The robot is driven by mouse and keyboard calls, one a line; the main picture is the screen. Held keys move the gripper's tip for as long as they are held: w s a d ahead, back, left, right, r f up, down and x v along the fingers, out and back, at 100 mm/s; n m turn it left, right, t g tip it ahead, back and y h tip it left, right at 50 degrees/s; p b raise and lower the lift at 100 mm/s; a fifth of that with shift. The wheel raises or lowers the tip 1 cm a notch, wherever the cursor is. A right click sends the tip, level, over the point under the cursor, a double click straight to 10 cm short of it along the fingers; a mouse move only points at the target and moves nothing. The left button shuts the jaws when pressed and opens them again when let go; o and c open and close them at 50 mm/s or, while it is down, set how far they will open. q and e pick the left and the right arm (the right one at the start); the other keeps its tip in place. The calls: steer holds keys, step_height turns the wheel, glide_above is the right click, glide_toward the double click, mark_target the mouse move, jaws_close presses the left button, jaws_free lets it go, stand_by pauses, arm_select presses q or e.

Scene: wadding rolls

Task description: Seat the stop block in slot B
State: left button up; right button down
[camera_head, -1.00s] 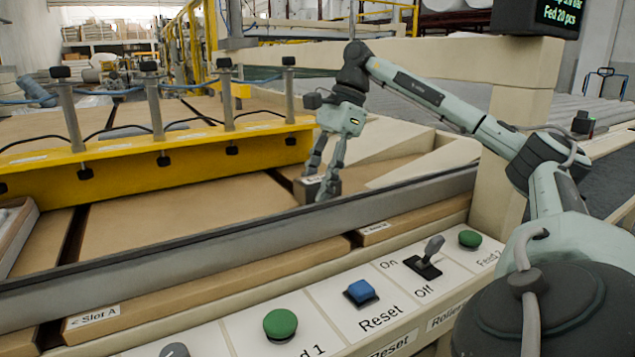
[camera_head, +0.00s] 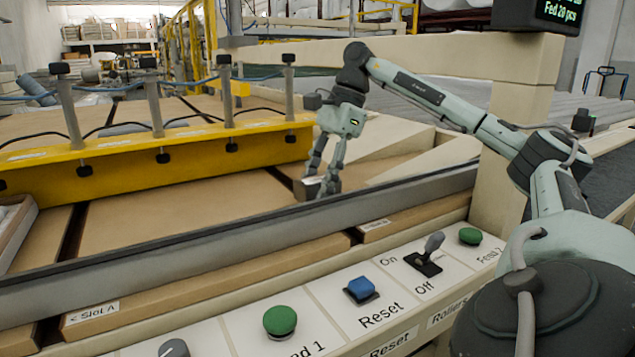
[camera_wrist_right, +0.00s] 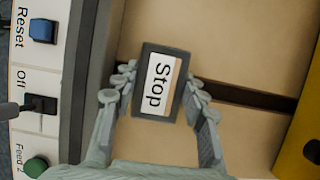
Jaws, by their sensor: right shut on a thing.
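The stop block is a small dark grey block with a white "Stop" label (camera_wrist_right: 159,84). My right gripper (camera_head: 322,188) is shut on it, with one finger on each side in the right wrist view (camera_wrist_right: 161,98). The block is just behind the grey rail. Slot B is the dark gap (camera_wrist_right: 245,96) between two brown boards; it runs up to the block's edge in the wrist view and also shows in the head view (camera_head: 283,179). The fingers hide part of the block in the head view. I cannot tell how deep the block sits. My left gripper is not in view.
The long grey rail (camera_head: 180,250) runs in front of the block. A yellow beam with posts (camera_head: 160,160) stands behind and left. The panel in front carries a blue Reset button (camera_head: 361,289), green feed buttons (camera_head: 280,320) and a lever switch (camera_head: 428,253).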

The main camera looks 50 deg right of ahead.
steer(key=shift+f+b, duration=0.35)
steer(key=shift+f, duration=0.2)
stand_by(1.2)
steer(key=c, duration=0.8)
jaws_free()
steer(key=shift+o, duration=0.2)
steer(key=shift+d+r, duration=0.1)
steer(key=shift+r, duration=0.2)
steer(key=v, duration=0.2)
steer(key=shift+s+d+r, duration=0.1)
steer(key=shift+d+r, duration=0.15)
steer(key=shift+r, duration=0.1)
steer(key=s+d, duration=0.1)
steer(key=d, duration=0.2)
steer(key=s+d, duration=0.2)
steer(key=d, duration=0.2)
steer(key=s+d, duration=0.1)
steer(key=d, duration=0.2)
steer(key=shift+s+d+f, duration=0.15)
steer(key=shift+s+d, duration=0.2)
